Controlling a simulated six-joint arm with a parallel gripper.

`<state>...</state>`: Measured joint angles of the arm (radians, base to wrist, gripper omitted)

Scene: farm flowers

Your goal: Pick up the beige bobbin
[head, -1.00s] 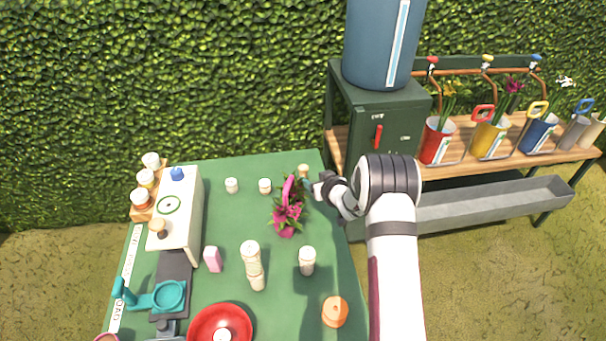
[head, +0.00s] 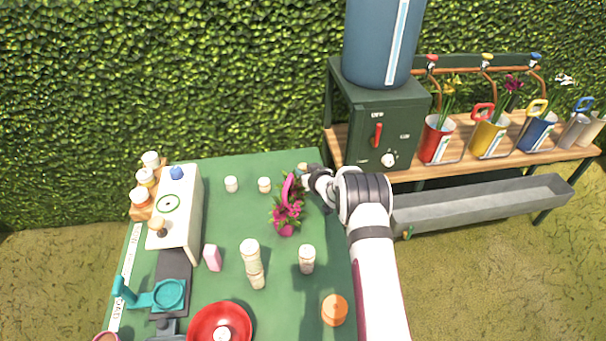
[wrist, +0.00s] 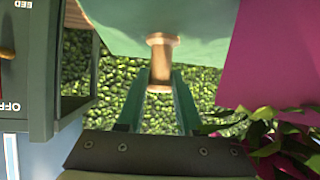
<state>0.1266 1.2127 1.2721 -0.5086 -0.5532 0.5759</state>
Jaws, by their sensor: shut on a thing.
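The beige bobbin (head: 303,168) is at the far right edge of the green table, just behind the pink flower plant (head: 287,212). In the wrist view the bobbin (wrist: 161,60) is a small spool with flared ends, between my two green fingertips. My gripper (wrist: 164,84) is shut on it. In the head view my gripper (head: 306,178) reaches the bobbin from the right and partly hides it. Whether the bobbin is clear of the tabletop cannot be told.
The magenta plant wrap (wrist: 275,55) and leaves are close on the right in the wrist view. A dark green cabinet (head: 382,125) stands behind the table to the right. Two white bobbins (head: 231,184) (head: 264,185) stand left. A stacked white column (head: 252,264) is nearer.

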